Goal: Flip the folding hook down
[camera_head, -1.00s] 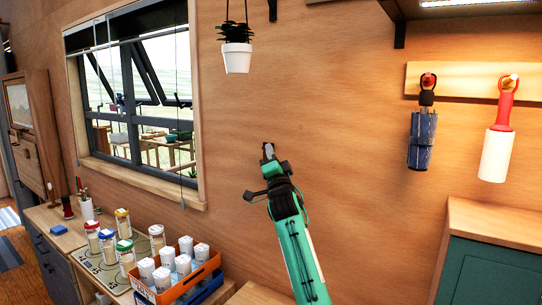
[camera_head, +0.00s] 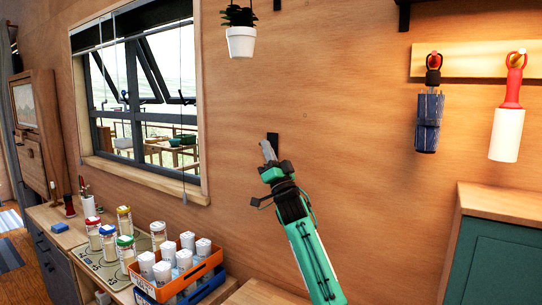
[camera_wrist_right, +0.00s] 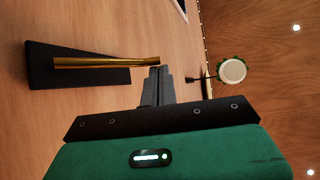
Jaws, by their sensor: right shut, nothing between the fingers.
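The folding hook shows in the right wrist view as a black wall plate (camera_wrist_right: 40,75) with a brass bar (camera_wrist_right: 100,62) lying along it. The bar's free end reaches past the plate to my fingertips; I cannot tell whether they touch. In the head view, part of the black plate (camera_head: 274,141) shows just behind my right gripper (camera_head: 267,150); the bar cannot be made out there. The right gripper is shut and empty, close to the wall. It also shows in the wrist view (camera_wrist_right: 157,74). My left gripper is out of view.
A white hanging plant pot (camera_head: 241,42) is above and left of the right gripper. A window (camera_head: 140,100) is further left. A blue umbrella (camera_head: 429,122) and a red-handled roller (camera_head: 507,130) hang at right.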

